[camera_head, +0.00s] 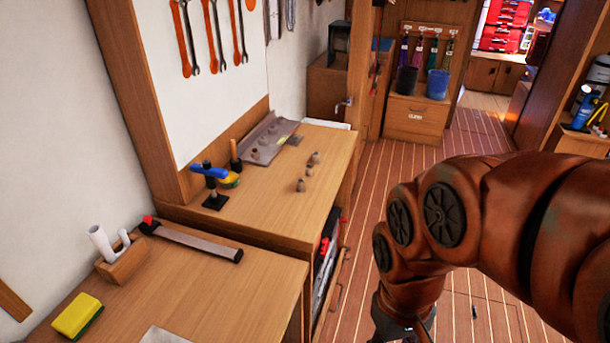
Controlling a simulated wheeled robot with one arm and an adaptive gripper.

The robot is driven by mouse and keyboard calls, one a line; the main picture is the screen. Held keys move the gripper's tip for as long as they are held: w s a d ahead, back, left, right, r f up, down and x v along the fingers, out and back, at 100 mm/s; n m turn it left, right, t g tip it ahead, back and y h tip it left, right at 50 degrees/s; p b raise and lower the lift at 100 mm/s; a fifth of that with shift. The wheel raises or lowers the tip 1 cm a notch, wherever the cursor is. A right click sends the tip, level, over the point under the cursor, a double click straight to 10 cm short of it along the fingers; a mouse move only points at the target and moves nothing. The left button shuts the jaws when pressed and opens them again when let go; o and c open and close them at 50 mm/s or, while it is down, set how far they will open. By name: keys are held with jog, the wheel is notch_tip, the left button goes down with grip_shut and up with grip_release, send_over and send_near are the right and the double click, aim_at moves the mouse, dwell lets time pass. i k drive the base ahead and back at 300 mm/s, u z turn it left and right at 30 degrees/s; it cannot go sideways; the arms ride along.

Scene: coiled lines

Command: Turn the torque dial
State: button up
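No part in view is clearly marked as the torque dial. On the far bench a blue tool head (208,170) sits on a black stand, with a round yellow piece (230,180) close beside it. On the near bench lies a long grey bar-shaped tool (195,241) with a red end at its left. My gripper (402,330) shows only in small part at the bottom edge, below my brown arm. It hangs over the floor, right of and apart from the benches. Its fingertips are cut off or hidden.
The near wooden bench (215,289) holds a yellow sponge (77,316) and a wooden holder (121,262) with white tubes. Buckets (438,83) stand at the back. Striped floor (375,190) is clear between.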

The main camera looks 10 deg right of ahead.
aim_at(207, 163)
jog(key=z, duration=0.45)
jog(key=k, duration=0.55)
jog(key=z, duration=0.65)
jog(key=i, duration=1.2)
jog(key=u, duration=1.2)
jog(key=i, duration=0.35)
jog(key=u, duration=0.4)
